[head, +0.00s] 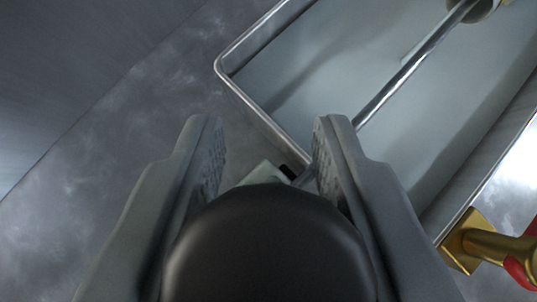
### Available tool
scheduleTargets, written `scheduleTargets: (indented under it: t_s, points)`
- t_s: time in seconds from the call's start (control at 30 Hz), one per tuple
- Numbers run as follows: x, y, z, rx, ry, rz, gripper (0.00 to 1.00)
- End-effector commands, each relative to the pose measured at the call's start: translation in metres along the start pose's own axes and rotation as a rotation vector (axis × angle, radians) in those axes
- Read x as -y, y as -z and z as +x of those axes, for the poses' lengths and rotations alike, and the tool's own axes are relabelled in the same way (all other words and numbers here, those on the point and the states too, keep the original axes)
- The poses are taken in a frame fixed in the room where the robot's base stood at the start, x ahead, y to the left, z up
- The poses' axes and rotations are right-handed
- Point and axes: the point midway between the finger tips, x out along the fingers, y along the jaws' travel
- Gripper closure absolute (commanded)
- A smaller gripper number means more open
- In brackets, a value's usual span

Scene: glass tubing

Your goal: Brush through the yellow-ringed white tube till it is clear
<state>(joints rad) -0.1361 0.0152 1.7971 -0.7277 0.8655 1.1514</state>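My gripper (265,140) points down at the scene with its two grey fingers apart and their ribbed pads showing. I see nothing pinched between the fingertips. A dark rounded part, which looks like my gripper's body, fills the bottom middle and hides what lies below it. A thin shiny metal rod (405,78) runs slantwise in the tray from the top right toward my right finger, which hides its lower end. I cannot tell whether it belongs to a brush. No yellow-ringed white tube can be made out.
A pale grey metal tray (247,102) with a raised rim fills the upper right. A small pale block with a black end (287,172) shows between the fingers. A brass fitting (470,240) with a red part is at lower right. Bare grey surface lies at left.

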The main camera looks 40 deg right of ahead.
Motion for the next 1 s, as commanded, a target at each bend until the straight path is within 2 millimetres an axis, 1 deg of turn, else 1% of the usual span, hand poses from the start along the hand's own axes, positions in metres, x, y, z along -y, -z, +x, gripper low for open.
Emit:
scheduleTargets:
  t_s: [0.03, 0.1, 0.33, 0.47, 0.57, 0.67, 1.0]
  points:
    - [0.000, 0.000, 0.000, 0.000, 0.000, 0.000, 0.88]
    - [0.000, 0.000, 0.000, 0.000, 0.000, 0.000, 1.00]
    - [0.003, -0.002, -0.002, 0.000, 0.001, 0.000, 1.00]
    - [0.011, -0.008, -0.008, 0.000, 0.002, 0.000, 1.00]
    - [0.024, -0.017, -0.017, 0.000, 0.002, -0.002, 1.00]
    - [0.041, -0.029, -0.029, 0.000, 0.003, -0.004, 1.00]
    - [0.116, -0.082, -0.082, 0.000, 0.004, -0.005, 1.00]
